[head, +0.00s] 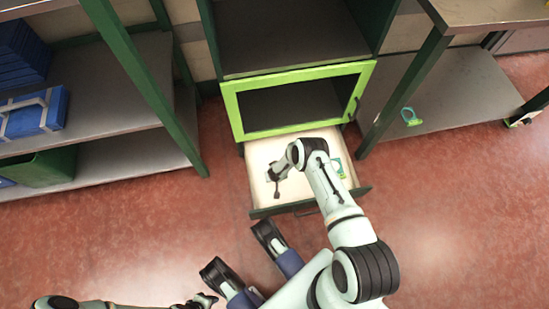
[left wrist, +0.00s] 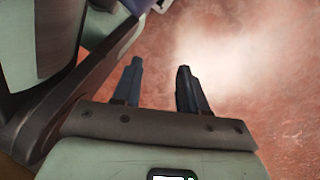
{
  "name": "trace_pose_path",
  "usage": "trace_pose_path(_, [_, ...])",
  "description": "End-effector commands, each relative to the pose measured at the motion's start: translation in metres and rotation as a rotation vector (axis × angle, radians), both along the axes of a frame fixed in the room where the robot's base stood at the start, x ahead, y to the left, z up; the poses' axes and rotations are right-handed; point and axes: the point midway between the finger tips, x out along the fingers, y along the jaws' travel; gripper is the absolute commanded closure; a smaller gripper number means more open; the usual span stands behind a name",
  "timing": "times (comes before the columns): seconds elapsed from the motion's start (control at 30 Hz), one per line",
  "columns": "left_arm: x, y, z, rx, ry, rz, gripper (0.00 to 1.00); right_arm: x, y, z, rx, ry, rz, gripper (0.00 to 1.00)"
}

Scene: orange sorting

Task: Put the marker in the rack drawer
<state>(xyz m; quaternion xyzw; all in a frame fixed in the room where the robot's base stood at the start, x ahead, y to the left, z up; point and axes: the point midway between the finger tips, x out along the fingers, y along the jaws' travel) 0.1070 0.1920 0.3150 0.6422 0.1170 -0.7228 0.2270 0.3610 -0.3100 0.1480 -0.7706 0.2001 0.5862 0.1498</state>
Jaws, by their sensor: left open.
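The rack drawer (head: 259,187) is pulled out below a green-framed door, with a pale inside. My right arm reaches over it, and my right gripper (head: 277,177) is low inside the drawer's left part. A thin dark piece shows under that gripper; I cannot tell whether it is a finger or a held marker. No marker can be made out for certain. My left gripper (head: 207,300) is at the bottom edge of the head view, away from the drawer. In the left wrist view its two fingers (left wrist: 160,88) are apart with only red floor between them.
A small teal and white item (head: 338,168) lies in the drawer's right part. Another teal item (head: 410,117) is on the low shelf at right. Left shelves (head: 110,95) hold blue boxes (head: 35,112) and a green bin (head: 45,167). Red floor (head: 455,200) is clear at right.

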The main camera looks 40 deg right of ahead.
Motion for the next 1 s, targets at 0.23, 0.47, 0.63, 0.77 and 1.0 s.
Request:
trace_pose_path(0.23, [-0.019,0.002,-0.008,-0.005,0.062,0.006,0.57,0.001,0.001,-0.015,0.0,-0.001,0.001,1.0])
trace_pose_path(0.47, [-0.017,0.001,-0.007,-0.005,0.057,0.005,0.57,0.0,0.0,-0.017,0.001,0.0,0.0,1.0])
trace_pose_path(0.63, [-0.016,0.001,-0.007,-0.005,0.053,0.004,0.57,0.001,0.0,-0.019,0.001,-0.001,-0.001,0.48])
trace_pose_path(0.77, [-0.016,0.001,-0.007,-0.005,0.052,0.004,0.57,0.001,0.0,-0.019,0.001,0.0,0.0,0.48])
trace_pose_path(1.0, [-0.017,0.001,-0.008,-0.005,0.057,0.004,0.57,0.001,0.0,-0.015,0.0,0.0,0.003,0.48])
